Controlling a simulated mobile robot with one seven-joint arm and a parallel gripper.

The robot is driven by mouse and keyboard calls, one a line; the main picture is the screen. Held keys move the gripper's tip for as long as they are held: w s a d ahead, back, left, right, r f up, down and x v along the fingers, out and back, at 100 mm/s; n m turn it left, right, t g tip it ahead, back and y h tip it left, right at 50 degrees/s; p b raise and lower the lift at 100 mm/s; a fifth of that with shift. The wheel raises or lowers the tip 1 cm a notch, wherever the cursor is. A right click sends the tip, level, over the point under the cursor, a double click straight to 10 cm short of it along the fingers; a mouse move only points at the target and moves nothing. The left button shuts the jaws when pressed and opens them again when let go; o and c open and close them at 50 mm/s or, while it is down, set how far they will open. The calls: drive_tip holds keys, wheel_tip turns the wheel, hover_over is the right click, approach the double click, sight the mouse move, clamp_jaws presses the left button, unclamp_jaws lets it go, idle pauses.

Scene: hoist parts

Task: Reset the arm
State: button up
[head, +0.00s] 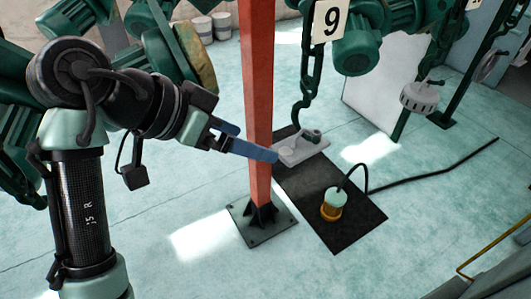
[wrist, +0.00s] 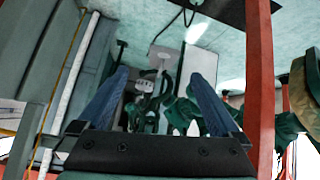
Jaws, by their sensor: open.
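My gripper (head: 258,143) is at the left middle of the head view, reaching right in front of the red post (head: 258,90). Its two blue fingers are apart, with nothing between them. In the wrist view the fingers (wrist: 160,76) stand wide apart at left and right, with green chain and hook parts seen beyond the gap. I cannot tell whether the fingers touch the post.
The post's base plate (head: 262,222) is bolted to the pale floor. A dark mat (head: 345,222) holds an orange and pale green lamp-like part (head: 331,204) with a black cable. A hook on a chain (head: 305,105) hangs near a grey plate (head: 302,150). Green hoists hang above.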

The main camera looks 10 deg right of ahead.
drive_tip(key=w+d+r+n+t+b, duration=0.2)
drive_tip(key=w+r+t, duration=0.1)
drive_tip(key=r+t, duration=0.25)
drive_tip(key=w+d+r+n+t+b, duration=0.1)
drive_tip(key=w+r+n+t, duration=0.15)
drive_tip(key=r+t, duration=0.3)
drive_tip(key=s+a+r+n+t+y+b, duration=0.1)
drive_tip(key=s+a+r+n+t+y, duration=0.2)
drive_tip(key=s+r+t, duration=0.3)
drive_tip(key=s+a+r+n+t+y+b, duration=0.1)
drive_tip(key=s+a+r+n+t+y, duration=0.2)
drive_tip(key=s+r, duration=0.5)
drive_tip(key=r+n+t+y, duration=0.1)
drive_tip(key=t+y, duration=0.1)
drive_tip(key=t, duration=0.1)
drive_tip(key=shift+s+a+r+t, duration=0.15)
drive_tip(key=shift+s+r+t, duration=0.15)
drive_tip(key=shift+t, duration=0.1)
